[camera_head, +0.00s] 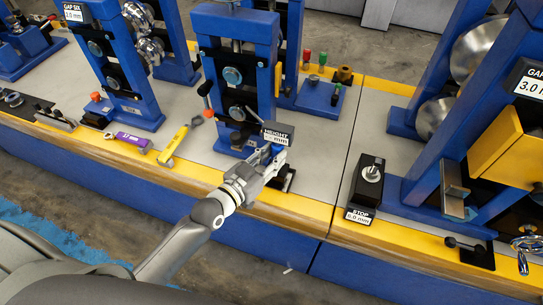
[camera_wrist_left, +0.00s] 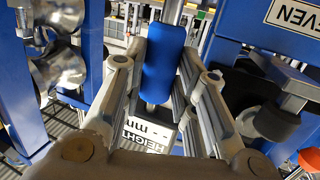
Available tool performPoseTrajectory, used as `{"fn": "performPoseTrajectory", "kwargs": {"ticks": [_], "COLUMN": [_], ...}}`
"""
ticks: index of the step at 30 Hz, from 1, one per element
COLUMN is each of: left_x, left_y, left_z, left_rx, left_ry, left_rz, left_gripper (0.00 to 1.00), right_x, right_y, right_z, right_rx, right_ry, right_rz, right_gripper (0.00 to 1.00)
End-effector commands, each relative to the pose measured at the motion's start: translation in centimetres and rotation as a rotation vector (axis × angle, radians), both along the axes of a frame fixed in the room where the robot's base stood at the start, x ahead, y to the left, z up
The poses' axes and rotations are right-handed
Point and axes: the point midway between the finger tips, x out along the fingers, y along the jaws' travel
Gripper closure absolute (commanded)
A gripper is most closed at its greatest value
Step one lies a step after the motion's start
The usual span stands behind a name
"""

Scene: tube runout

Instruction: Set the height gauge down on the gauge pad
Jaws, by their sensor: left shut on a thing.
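The height gauge (camera_wrist_left: 163,70) shows in the left wrist view as a blue body on a metal rod, between my fingers. Its sign reading HEIGHT and mm (camera_head: 278,134) shows in the head view just above my left gripper (camera_head: 268,163). My left gripper, also in the left wrist view (camera_wrist_left: 165,72), is shut on the blue body. A dark flat piece (camera_head: 284,180) lies beside the gripper near the yellow front edge, partly hidden. I cannot tell whether it is the gauge pad, or whether the gauge touches anything below. My right gripper is not in view.
A blue roller stand (camera_head: 238,40) rises behind the gripper. A yellow wrench (camera_head: 172,146) and a purple tagged tool (camera_head: 131,142) lie to the left. A black stop block (camera_head: 368,182) stands to the right, with grey bench top between it and the gripper.

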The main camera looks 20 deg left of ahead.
Motion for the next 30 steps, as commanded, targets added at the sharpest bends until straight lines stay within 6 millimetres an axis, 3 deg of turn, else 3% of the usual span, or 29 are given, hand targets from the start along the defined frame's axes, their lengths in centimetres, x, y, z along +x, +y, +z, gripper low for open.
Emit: {"fn": "performPoseTrajectory", "kwargs": {"ticks": [5,25,26,30], "left_x": [0.1,0.1,0.1,0.1], "left_y": [0.0,0.0,0.0,0.0], "left_z": [0.2,-2.5,-2.4,-2.5], "left_rx": [-0.002,-0.002,-0.002,-0.001], "left_ry": [-0.01,-0.01,-0.01,-0.007], "left_rz": [0.001,0.001,0.001,0.001], "left_gripper": [1.0,1.0,0.69,0.51], "right_x": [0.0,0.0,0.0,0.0], "right_y": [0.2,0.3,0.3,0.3], "right_z": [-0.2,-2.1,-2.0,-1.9], "right_rx": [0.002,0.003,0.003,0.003], "right_ry": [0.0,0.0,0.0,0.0], "right_rz": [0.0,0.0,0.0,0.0], "right_gripper": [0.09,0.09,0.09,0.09]}}
